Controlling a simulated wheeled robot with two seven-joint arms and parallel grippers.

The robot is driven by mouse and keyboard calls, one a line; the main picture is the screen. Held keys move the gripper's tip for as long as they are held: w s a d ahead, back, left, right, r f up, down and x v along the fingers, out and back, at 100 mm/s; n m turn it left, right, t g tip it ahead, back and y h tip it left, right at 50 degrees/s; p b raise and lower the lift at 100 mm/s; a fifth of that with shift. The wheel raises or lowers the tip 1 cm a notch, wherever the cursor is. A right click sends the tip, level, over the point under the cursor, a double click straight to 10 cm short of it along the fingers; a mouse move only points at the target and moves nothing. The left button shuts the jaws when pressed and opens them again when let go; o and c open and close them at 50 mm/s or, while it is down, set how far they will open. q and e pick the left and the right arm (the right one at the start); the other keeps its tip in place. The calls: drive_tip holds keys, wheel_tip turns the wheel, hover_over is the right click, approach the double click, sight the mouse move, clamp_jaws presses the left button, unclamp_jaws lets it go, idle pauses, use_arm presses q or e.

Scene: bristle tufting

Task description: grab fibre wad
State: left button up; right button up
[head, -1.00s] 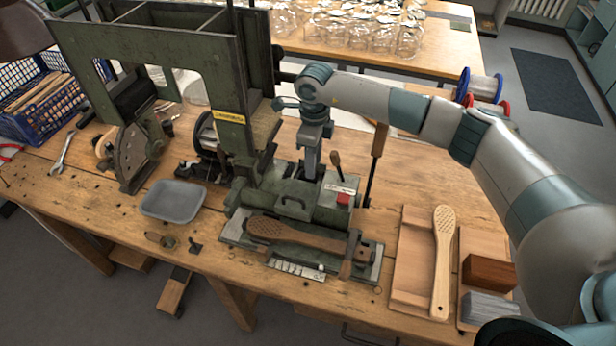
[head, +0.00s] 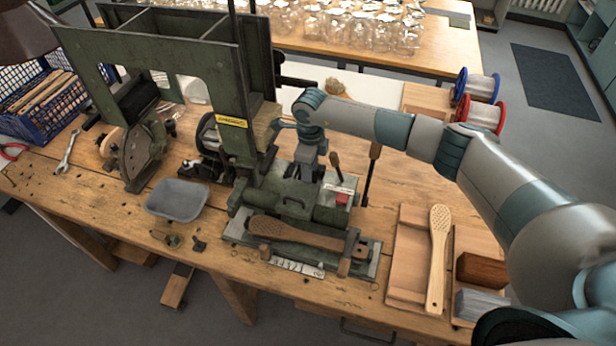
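A small tan, tangled clump (head: 335,87), which looks like the fibre wad, lies on a white surface at the back of the bench, just behind my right wrist. My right gripper (head: 303,172) points down over the green tufting machine (head: 325,215), in front of the clump and apart from it. Its fingertips are small and merge with the dark machine parts, so I cannot tell whether they are open or hold anything. A wooden brush body (head: 300,235) lies clamped at the machine's front. My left gripper is not in view.
A tall green frame (head: 235,90) stands left of my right gripper. A grey tray (head: 176,200) is at front left. Brown (head: 482,269) and grey (head: 480,305) bristle blocks and a pale brush (head: 438,260) lie at right. Wire spools (head: 478,100) stand behind my arm.

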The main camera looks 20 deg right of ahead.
drive_tip(key=c, duration=0.8)
drive_tip(key=shift+r+b, duration=0.35)
drive_tip(key=shift+r, duration=0.15)
wheel_tip(320, 180, up, 8)
drive_tip(key=b, duration=0.3)
drive_tip(key=shift+r+b, duration=0.15)
drive_tip(key=shift+b, duration=0.25)
drive_tip(key=shift+r, duration=0.4)
